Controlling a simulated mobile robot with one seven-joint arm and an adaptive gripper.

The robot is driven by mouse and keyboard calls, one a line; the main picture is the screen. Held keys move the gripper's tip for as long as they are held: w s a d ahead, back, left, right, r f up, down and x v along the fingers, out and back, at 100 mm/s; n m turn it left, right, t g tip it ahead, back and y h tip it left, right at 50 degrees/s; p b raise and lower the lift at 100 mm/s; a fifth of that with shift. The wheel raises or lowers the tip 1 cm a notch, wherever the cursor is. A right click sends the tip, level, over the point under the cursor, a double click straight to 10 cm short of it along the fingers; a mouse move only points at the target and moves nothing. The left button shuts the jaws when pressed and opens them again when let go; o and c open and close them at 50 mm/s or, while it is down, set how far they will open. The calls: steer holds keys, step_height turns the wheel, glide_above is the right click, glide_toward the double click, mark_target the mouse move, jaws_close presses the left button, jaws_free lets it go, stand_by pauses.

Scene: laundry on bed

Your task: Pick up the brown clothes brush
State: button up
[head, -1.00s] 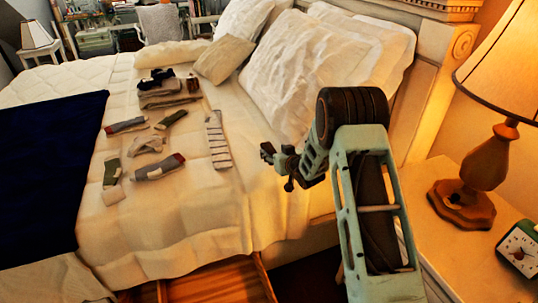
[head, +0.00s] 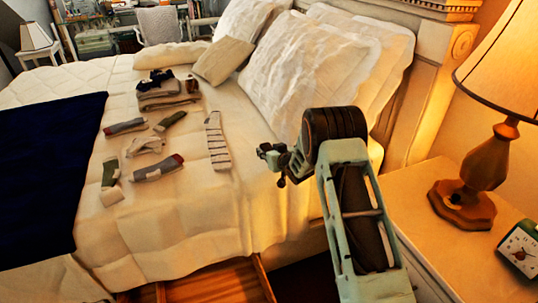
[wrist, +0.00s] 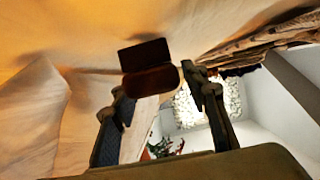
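The brown clothes brush (head: 192,85) is a small dark brown shape on the bed, just right of the folded towels in the head view. In the wrist view the brush (wrist: 150,78) shows larger, with a dark flat part above a rounded reddish-brown part. My gripper (head: 273,165) hangs over the right side of the bed, apart from the brush and empty in the head view. In the wrist view my gripper's (wrist: 155,85) two fingers are spread, and the brush appears between and beyond the fingertips.
Folded towels (head: 168,99) with dark socks on top lie beside the brush. Several socks and a striped cloth (head: 216,140) lie nearer. Pillows (head: 310,75) stand at the headboard. A nightstand with a lamp (head: 487,165) and clock (head: 522,248) is on the right.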

steer(key=c, duration=0.9)
steer(key=shift+o, duration=0.2)
steer(key=shift+r, duration=0.1)
